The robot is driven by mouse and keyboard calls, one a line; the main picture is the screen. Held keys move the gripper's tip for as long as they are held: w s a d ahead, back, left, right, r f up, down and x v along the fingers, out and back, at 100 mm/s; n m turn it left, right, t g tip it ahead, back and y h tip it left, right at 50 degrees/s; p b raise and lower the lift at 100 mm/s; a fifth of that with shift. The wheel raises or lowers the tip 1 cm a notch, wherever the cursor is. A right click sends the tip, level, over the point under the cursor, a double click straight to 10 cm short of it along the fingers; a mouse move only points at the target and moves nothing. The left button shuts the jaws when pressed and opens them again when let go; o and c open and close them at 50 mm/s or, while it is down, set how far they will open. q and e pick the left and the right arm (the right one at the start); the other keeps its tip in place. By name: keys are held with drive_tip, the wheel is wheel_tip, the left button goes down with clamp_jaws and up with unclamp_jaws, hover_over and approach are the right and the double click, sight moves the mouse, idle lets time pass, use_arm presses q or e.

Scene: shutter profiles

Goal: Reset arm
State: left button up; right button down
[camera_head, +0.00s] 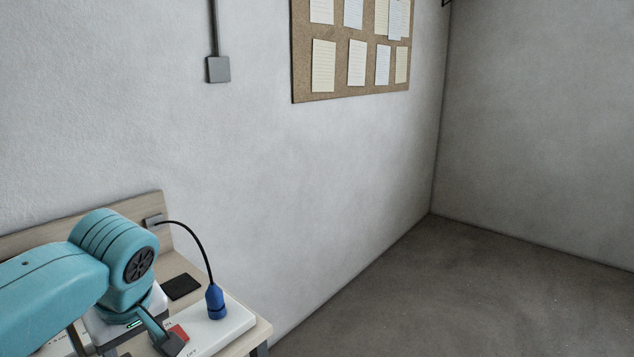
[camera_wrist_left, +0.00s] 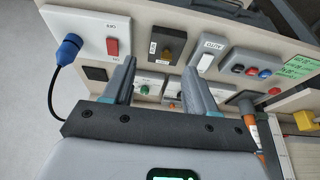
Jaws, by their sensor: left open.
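My left arm, teal, comes in from the left in the head view, over a wooden bench. My left gripper (camera_wrist_left: 160,66) is open in the left wrist view, with its two dark fingers apart and nothing between them. In the head view my left gripper (camera_head: 150,338) is partly cut off by the bottom edge, and a finger shows close to the red switch (camera_head: 178,333); I cannot tell if they touch. My right gripper is in neither view.
A white switch box (camera_wrist_left: 85,32) carries a blue plug (camera_wrist_left: 69,47) with a black cable. Several control boxes line the panel, including a grey box with coloured buttons (camera_wrist_left: 250,66). A screwdriver-like orange tool (camera_wrist_left: 252,130) stands at right. Floor (camera_head: 480,290) right of the bench is clear.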

use_arm(q)
drive_tip(key=s+d+f+m+g+h, duration=0.1)
drive_tip(key=d+f+m+h, duration=0.35)
drive_tip(key=f, duration=1.05)
drive_tip(key=s+d+f+m+g+h, duration=0.15)
drive_tip(key=d+f, duration=0.55)
drive_tip(key=f, duration=0.8)
drive_tip(key=s+d+f+m+h+p, duration=0.1)
drive_tip(key=s+d+f+m, duration=0.1)
drive_tip(key=s+f, duration=1.2)
drive_tip(key=shift+s+d, duration=0.65)
